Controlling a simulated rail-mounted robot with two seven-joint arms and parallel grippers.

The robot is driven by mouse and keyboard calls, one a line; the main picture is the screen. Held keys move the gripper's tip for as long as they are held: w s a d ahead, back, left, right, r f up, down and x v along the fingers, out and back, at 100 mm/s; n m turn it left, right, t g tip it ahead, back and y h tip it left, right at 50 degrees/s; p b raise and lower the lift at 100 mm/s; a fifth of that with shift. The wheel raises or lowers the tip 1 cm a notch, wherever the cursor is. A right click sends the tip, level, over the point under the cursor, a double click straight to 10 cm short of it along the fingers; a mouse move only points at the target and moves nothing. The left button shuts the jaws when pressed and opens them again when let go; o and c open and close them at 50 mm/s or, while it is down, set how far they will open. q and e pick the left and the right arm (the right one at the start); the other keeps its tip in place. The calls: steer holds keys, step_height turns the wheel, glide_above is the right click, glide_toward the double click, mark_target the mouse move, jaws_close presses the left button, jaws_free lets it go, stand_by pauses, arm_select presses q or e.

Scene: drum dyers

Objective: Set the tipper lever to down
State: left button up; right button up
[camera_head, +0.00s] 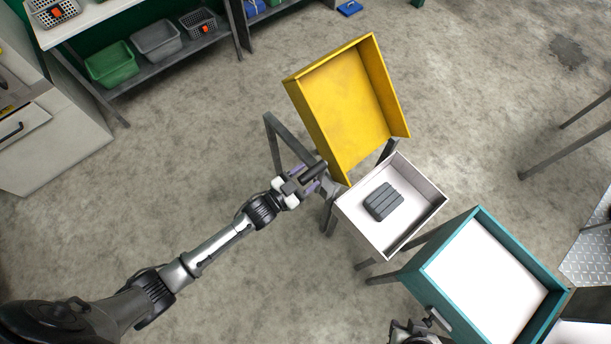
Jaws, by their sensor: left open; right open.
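The tipper is a yellow tray (345,110) on a grey metal frame, tilted up with its open side showing. A dark lever grip (315,170) sticks out at its lower left corner. My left gripper (310,181) is at this grip, its jaws open with a purple-padded finger on either side of it. Whether a finger touches the grip I cannot tell. My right gripper (434,320) is only partly in view at the bottom edge, beside the teal box, apart from the tipper, with its jaws open.
A white tray (357,221) holding a dark grey ribbed block (382,202) stands just below the tipper. A teal box (431,277) with a white inside is at lower right. A shelf (185,52) with bins is at upper left. The floor left of the tipper is clear.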

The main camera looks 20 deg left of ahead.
arm_select(q)
jaws_close()
arm_select(e)
steer(key=shift+a, duration=0.15)
arm_select(q)
steer(key=shift+a, duration=0.1)
